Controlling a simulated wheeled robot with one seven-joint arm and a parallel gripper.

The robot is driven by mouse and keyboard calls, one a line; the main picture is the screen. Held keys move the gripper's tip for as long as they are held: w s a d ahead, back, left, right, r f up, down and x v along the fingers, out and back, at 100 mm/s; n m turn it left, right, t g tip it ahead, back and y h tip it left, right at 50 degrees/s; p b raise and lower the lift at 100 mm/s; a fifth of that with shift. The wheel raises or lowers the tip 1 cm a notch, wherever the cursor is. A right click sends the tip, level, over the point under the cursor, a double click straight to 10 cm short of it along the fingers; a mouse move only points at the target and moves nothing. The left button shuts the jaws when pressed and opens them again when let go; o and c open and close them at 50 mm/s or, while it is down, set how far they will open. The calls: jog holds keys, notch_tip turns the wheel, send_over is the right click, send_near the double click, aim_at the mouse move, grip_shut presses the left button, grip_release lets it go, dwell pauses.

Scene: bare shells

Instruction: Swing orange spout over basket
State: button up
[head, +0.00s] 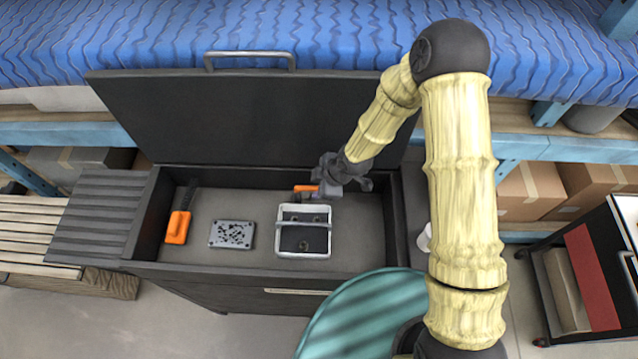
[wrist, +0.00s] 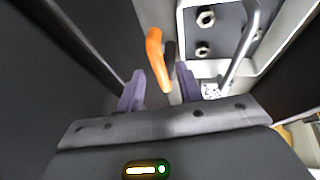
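The orange spout (head: 305,188) sticks out at the back of the basket in the head view. In the wrist view the spout (wrist: 155,58) lies just beyond my fingertips, beside a dark upright part. The basket (head: 279,232) is a white-rimmed container with a bar handle, standing in the dark chest with several nuts inside. The basket (wrist: 186,45) also shows at the upper right of the wrist view. My gripper (wrist: 160,70) is open, its two purple fingers apart with nothing clearly between them. In the head view my gripper (head: 325,182) is right of the spout, partly hiding its base.
The chest's lid (head: 230,118) stands open behind. Left of the basket are a grey plate with dark holes (head: 232,234) and an orange-handled tool (head: 178,227). The chest walls (head: 372,220) stand close around. Chest floor right of the basket is clear.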

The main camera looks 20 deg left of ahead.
jog(key=shift+f, duration=0.15)
jog(key=shift+c, duration=0.5)
grip_shut()
